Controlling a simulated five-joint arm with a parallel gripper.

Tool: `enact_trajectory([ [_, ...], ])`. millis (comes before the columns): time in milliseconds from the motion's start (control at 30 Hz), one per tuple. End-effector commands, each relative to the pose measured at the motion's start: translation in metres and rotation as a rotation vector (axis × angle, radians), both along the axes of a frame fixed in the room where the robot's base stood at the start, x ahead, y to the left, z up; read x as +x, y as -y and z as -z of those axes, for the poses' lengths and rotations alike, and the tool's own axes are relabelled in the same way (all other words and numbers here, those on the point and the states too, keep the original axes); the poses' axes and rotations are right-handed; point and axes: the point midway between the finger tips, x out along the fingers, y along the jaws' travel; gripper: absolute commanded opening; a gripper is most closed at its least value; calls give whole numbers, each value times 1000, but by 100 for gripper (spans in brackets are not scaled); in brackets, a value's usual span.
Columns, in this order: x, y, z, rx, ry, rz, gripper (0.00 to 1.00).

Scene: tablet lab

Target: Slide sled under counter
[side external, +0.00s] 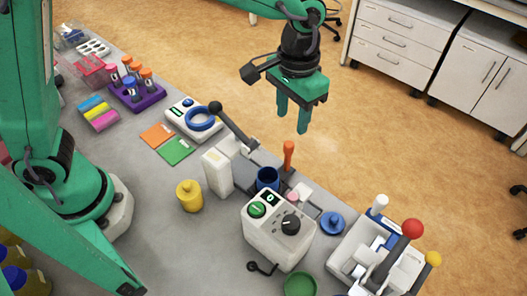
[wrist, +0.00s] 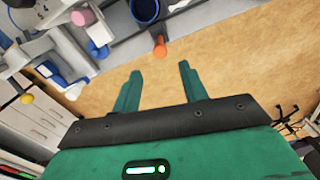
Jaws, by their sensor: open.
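An upright orange handle (side external: 289,153) stands at the far edge of the grey bench, and it also shows in the wrist view (wrist: 160,46). A dark blue cup (side external: 267,178) stands beside it on a grey rail; these appear to belong to the sled, whose body is mostly hidden. A white box with a small display, a green button and a black dial (side external: 276,236), apparently the counter, stands just in front of the cup. My gripper (side external: 291,122) is open and empty, fingers down, above and apart from the handle. Its fingers frame the handle's direction in the wrist view (wrist: 160,72).
A black-knobbed lever (side external: 232,125) rises left of the cup. A white post (side external: 217,173) and a yellow bottle (side external: 189,196) stand nearby. A lever machine with red and yellow knobs (side external: 380,255) is at right. The air around my gripper is clear.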

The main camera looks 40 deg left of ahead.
Motion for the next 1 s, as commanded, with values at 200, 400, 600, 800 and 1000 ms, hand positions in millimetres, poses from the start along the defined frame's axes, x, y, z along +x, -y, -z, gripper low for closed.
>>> enact_trajectory([
  [200,0,0,3,0,-1,0,43],
  [400,0,-1,17,1,-2,0,43],
  [600,0,-1,42,1,-2,0,43],
  [800,0,-1,64,1,-2,0,43],
  [1000,0,-1,76,0,-1,0,43],
])
